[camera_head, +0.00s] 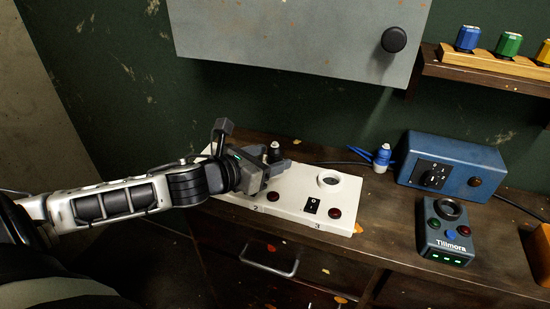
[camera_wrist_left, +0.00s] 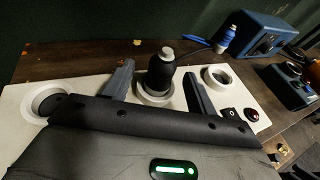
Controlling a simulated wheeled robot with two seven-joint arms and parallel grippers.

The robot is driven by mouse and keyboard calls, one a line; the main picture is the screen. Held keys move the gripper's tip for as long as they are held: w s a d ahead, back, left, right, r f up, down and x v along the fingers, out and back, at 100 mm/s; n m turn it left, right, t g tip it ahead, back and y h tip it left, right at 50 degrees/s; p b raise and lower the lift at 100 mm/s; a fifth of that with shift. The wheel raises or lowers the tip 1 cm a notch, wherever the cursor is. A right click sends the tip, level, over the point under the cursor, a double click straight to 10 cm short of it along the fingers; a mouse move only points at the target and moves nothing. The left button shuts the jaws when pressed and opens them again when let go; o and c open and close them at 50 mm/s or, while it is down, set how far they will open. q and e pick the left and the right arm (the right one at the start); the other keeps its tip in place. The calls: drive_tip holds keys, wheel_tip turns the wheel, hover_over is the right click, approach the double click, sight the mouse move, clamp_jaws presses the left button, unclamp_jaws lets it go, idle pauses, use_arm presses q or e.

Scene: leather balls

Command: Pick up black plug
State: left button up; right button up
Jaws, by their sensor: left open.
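The black plug (camera_wrist_left: 160,75) stands upright in the middle round socket of the white panel (camera_head: 325,217). It has a rounded black body with a pale tip. In the head view the plug's top (camera_head: 274,152) shows just past my left gripper, and its lower part is hidden. My left gripper (camera_head: 280,168) is open at the panel. In the left wrist view its fingers (camera_wrist_left: 158,85) stand on either side of the plug, with gaps visible on both sides. My right gripper is not in view.
The panel has empty sockets, such as the right one (camera_head: 329,178), plus red buttons and switches. A blue plug (camera_head: 381,158) stands behind the panel. A blue box (camera_head: 452,165) and a Tillmora device (camera_head: 447,230) are at the right. A grey cabinet (camera_head: 290,35) hangs above.

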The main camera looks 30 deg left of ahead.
use_arm(q)
drive_tip(key=shift+x, duration=1.15)
drive_tip(key=c, duration=1)
drive_tip(key=shift+r, duration=0.1)
